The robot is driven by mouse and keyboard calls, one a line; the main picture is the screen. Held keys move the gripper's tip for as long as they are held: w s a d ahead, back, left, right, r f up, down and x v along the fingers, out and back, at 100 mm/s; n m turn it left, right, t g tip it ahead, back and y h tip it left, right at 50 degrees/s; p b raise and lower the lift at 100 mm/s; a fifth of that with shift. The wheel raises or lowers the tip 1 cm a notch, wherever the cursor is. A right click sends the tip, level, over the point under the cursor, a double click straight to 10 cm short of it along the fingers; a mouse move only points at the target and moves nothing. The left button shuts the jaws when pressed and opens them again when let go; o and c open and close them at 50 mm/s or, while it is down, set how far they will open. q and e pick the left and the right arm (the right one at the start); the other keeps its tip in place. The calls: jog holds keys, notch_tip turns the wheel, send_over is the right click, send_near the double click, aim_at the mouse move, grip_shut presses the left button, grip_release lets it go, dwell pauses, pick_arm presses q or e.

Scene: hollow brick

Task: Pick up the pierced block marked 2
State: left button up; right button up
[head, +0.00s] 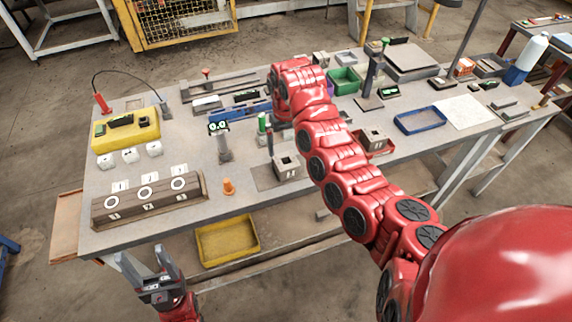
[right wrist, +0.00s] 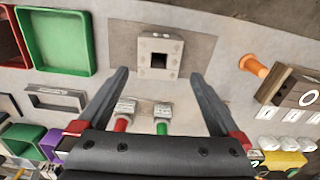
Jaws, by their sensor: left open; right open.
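A pale grey pierced block (head: 286,168) with a dark square hole stands on a dark mat on the table. It also shows in the right wrist view (right wrist: 146,67); its small marks are too blurred to read surely. A second similar block (head: 374,136) stands in or at a red tray further right. My right gripper (right wrist: 160,74) is open and empty, with one finger to each side of the first block's outline; the gap in depth is unclear. In the head view my arm mostly hides it. My left gripper (head: 142,252) is open and empty, in front of the table.
A wooden stand with white rings (head: 150,200) and an orange cone (head: 229,187) lie left of the block. A green bin (right wrist: 55,42) is close by. A yellow tray (head: 227,241) sits below the tabletop.

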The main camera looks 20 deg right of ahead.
aim_at(286, 160)
notch_tip(286, 160, down, 7)
jog(key=p, duration=0.4)
jog(key=shift+d+f, duration=0.15)
jog(key=shift+f, duration=0.3)
jog(key=c, duration=1.5)
